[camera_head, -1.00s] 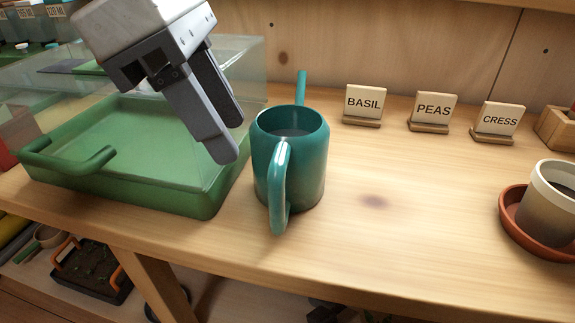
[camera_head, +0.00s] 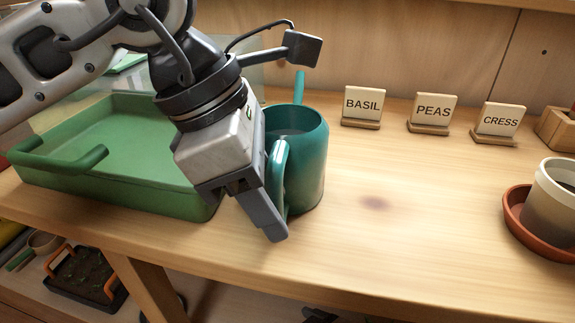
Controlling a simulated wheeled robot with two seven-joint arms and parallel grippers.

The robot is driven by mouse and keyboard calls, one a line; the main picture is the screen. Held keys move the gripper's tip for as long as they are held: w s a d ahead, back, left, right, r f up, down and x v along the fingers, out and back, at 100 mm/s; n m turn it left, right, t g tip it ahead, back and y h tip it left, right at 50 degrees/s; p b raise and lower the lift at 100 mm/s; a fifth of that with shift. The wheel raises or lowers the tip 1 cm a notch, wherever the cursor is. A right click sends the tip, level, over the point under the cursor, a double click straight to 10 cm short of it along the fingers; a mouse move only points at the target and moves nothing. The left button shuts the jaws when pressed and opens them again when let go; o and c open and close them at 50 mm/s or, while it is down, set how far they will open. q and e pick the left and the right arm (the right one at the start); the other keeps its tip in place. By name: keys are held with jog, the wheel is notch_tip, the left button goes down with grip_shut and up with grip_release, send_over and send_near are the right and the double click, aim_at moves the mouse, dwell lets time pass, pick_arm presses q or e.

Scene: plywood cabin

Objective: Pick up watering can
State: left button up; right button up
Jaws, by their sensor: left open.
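The teal watering can (camera_head: 308,165) stands upright on the wooden bench, its spout pointing to the back and its handle (camera_head: 279,172) toward me. My left gripper (camera_head: 274,228) reaches down at the handle's front left side, fingers pointing down and a little right. It is open, and one finger hides part of the handle's lower end. I cannot tell whether the handle lies between the fingers or whether they touch it. My right gripper is not in view.
A green tray (camera_head: 120,188) with a clear cover stands left of the can, partly behind my arm. Signs reading BASIL (camera_head: 362,105), PEAS (camera_head: 432,110) and CRESS (camera_head: 498,122) line the back. A pot on a terracotta saucer (camera_head: 515,222) stands at right. The bench (camera_head: 400,240) between is clear.

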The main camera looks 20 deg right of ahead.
pick_arm(q)
grip_shut()
jog(key=shift+r, duration=0.1)
jog(key=shift+r, duration=0.1)
